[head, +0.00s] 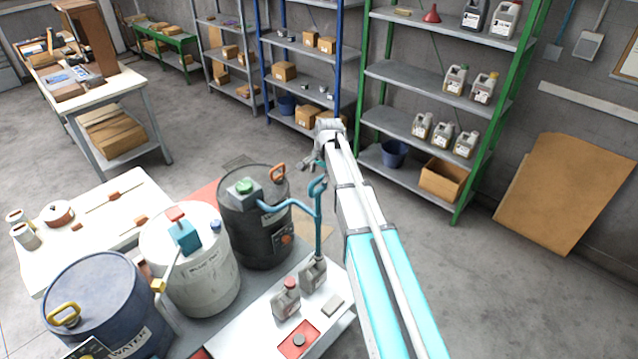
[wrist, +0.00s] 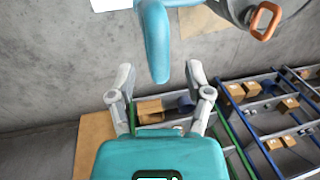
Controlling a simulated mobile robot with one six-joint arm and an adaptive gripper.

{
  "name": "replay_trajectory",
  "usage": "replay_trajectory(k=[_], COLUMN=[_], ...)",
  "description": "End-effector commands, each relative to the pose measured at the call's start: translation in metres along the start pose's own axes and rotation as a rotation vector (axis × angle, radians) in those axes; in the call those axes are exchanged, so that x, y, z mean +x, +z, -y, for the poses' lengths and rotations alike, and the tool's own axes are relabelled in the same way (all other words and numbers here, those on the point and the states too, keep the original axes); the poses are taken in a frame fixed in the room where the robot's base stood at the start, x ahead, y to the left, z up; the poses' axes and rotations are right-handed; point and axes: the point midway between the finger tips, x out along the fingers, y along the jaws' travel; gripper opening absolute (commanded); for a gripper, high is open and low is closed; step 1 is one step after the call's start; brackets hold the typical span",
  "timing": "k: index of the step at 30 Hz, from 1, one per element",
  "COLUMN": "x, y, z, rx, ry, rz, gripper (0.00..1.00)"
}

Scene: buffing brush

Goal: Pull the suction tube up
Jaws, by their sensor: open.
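The teal suction tube (head: 319,225) runs from the black drum (head: 258,235) to an upright section with a looped top. A thick teal piece with a rounded end, apparently part of the tube (wrist: 155,42), shows in the wrist view. My gripper (wrist: 160,72) is open there, one finger on each side of this end in the picture. I cannot tell whether it lies between the fingers in depth or touches them. In the head view my gripper (head: 308,164) is small, close above the looped top, and partly hidden by my arm.
A white drum (head: 215,270) and a blue drum (head: 95,310) stand left of the black drum. Grey cans (head: 313,272) stand on the white surface below the upright tube. An orange handle (wrist: 265,20) is near my gripper.

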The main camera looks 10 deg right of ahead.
Motion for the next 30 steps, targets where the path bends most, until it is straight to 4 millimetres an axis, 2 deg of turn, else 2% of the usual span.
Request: replay_trajectory(k=[1,9,23,26,30], x=[0.008,0.021,0.022,0.022,0.022], y=[0.000,0.000,0.000,0.000,0.000], z=[0.000,0.000,0.000,0.000,0.000], rx=[0.000,0.000,0.000,0.000,0.000], ry=[0.000,0.000,0.000,0.000,0.000], rz=[0.000,0.000,0.000,0.000,0.000], gripper=[0.65,0.65,0.65,0.50,0.24])
